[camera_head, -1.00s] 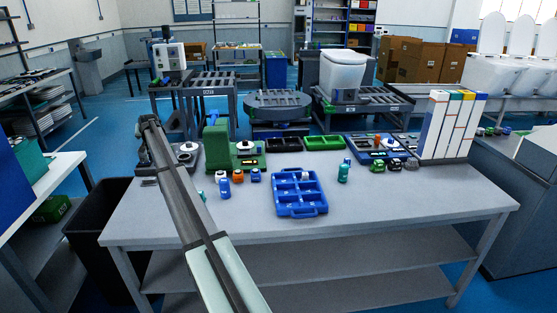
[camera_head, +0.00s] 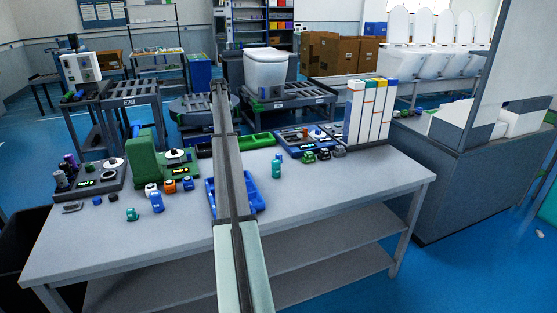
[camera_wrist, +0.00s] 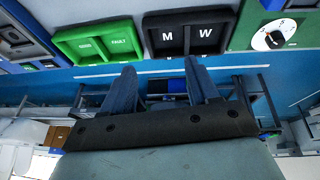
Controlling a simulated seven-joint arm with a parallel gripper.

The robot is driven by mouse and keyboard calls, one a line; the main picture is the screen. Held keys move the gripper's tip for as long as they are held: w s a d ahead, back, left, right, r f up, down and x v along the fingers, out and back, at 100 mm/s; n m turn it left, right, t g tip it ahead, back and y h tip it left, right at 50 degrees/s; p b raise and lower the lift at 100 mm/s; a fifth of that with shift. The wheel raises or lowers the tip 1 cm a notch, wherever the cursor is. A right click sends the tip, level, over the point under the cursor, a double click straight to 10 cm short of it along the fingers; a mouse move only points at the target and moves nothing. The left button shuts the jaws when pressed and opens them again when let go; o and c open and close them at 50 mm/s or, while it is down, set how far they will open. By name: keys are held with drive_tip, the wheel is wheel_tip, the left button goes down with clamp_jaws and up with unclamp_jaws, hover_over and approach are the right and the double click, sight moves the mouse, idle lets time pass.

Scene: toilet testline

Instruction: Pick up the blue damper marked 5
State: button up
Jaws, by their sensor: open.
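Several small parts stand on the grey table, and no marking 5 is readable on any. In the head view a taller blue part (camera_head: 157,202) and a small blue part (camera_head: 188,184) stand left of centre, with an orange part (camera_head: 170,186) between them. I cannot tell which is the damper marked 5. My arm crosses the blue tray and hides much of it. In the wrist view my gripper (camera_wrist: 161,84) is open, with nothing between its two fingers.
The blue compartment tray (camera_head: 254,199) lies under my arm. A green bin marked GOOD and FAULT (camera_wrist: 100,42) is beside the black bin. A green machine (camera_head: 147,153) and a teal bottle (camera_head: 276,168) stand on the table. The table's front right is clear.

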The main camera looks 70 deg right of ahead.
sight(279, 154)
drive_tip(key=s+d+f+g+y, duration=0.15)
drive_tip(key=s+d, duration=0.25)
drive_tip(key=s, duration=0.9)
drive_tip(key=s+d+f+g+y, duration=0.15)
drive_tip(key=s+d, duration=0.35)
drive_tip(key=s, duration=0.7)
drive_tip(key=shift+n+t+y, duration=0.3)
drive_tip(key=shift+n, duration=0.1)
wheel_tip(279, 154, down, 10)
drive_tip(key=shift+s+a+r, duration=0.15)
drive_tip(key=shift+r, duration=0.05)
drive_tip(key=shift+s+a+f, duration=0.1)
drive_tip(key=shift+f, duration=2.45)
drive_tip(key=c, duration=1)
drive_tip(key=shift+c, duration=0.2)
drive_tip(key=shift+r, duration=0.15)
